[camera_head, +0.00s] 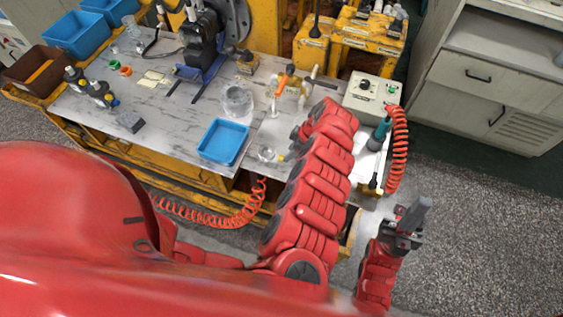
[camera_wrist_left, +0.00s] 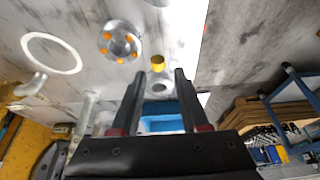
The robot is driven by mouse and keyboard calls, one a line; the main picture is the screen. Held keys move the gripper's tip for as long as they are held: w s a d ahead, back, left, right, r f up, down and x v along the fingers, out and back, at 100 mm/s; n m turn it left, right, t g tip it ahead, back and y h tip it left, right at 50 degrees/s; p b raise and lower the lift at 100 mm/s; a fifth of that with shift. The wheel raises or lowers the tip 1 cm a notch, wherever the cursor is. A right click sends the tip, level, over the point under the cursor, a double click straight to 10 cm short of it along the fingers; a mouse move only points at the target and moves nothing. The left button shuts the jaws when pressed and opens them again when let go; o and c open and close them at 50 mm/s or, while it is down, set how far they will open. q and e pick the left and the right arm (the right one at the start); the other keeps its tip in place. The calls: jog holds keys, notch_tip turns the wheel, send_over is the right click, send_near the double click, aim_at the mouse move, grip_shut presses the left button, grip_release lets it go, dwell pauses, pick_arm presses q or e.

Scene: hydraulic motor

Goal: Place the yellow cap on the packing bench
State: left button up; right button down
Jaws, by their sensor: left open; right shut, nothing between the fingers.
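A small yellow cap (camera_head: 281,158) lies near the front edge of the bench, beside a small clear round part (camera_head: 266,153). In the left wrist view the yellow cap (camera_wrist_left: 157,63) shows just beyond and between the fingertips. My left gripper (camera_wrist_left: 159,74) is open, with nothing between its fingers. In the head view my left arm reaches over the bench and hides its fingers. My right gripper (camera_head: 424,203) is shut and empty, off the bench at the lower right.
The packing bench (camera_head: 185,125) has a blue tray (camera_head: 223,142) left of the cap, also in the left wrist view (camera_wrist_left: 160,107). A clear jar (camera_head: 237,100) stands behind the tray. A control box (camera_head: 370,97) and red coiled cable (camera_head: 399,150) are at the right.

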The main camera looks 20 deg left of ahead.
aim_at(281, 158)
pick_arm(q)
jog(key=shift+w+x, duration=0.2)
jog(key=shift+x, duration=2.5)
jog(key=shift+d, duration=0.15)
grip_shut()
